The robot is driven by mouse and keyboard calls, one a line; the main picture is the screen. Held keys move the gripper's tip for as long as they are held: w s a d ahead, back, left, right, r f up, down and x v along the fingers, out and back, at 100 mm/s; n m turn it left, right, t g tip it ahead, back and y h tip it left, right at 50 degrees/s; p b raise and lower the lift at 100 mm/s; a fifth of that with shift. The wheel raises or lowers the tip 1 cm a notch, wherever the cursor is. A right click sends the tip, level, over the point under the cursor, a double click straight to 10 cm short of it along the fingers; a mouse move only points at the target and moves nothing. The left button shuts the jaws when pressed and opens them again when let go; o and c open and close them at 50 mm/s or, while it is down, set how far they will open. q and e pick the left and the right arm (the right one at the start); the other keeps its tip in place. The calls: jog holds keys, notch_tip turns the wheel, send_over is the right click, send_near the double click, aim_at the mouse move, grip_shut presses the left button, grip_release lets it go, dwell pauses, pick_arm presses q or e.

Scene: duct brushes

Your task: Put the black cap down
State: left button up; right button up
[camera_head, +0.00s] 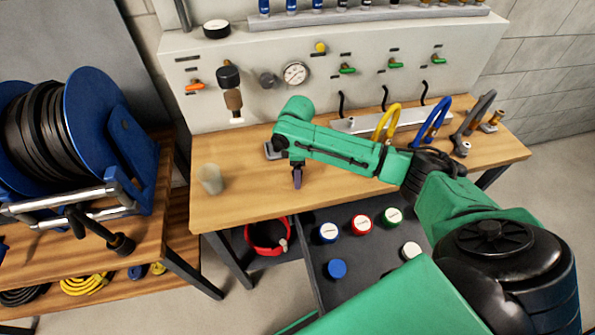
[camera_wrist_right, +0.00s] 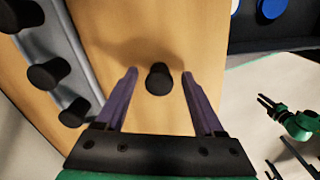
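The black cap (camera_wrist_right: 158,79) shows in the right wrist view as a short dark cylinder over the wooden worktop, between the two purple fingers of my right gripper (camera_wrist_right: 160,85). A gap shows on each side of it, so the fingers are open and not touching it. In the head view my right gripper (camera_head: 297,176) points down over the bench near its front edge; I cannot make out the cap there. My left gripper (camera_wrist_right: 268,104) shows small at the right of the wrist view, over the floor, its two prongs apart.
A dark open drawer (camera_head: 370,285) below holds several coloured caps. A grey strip (camera_wrist_right: 52,45) with several black knobs lies left in the wrist view. A hose reel (camera_head: 90,130) stands left.

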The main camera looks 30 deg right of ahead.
jog(key=shift+r, duration=0.1)
notch_tip(320, 180, up, 12)
jog(key=b, duration=0.1)
dwell(0.4)
jog(key=shift+a, duration=0.1)
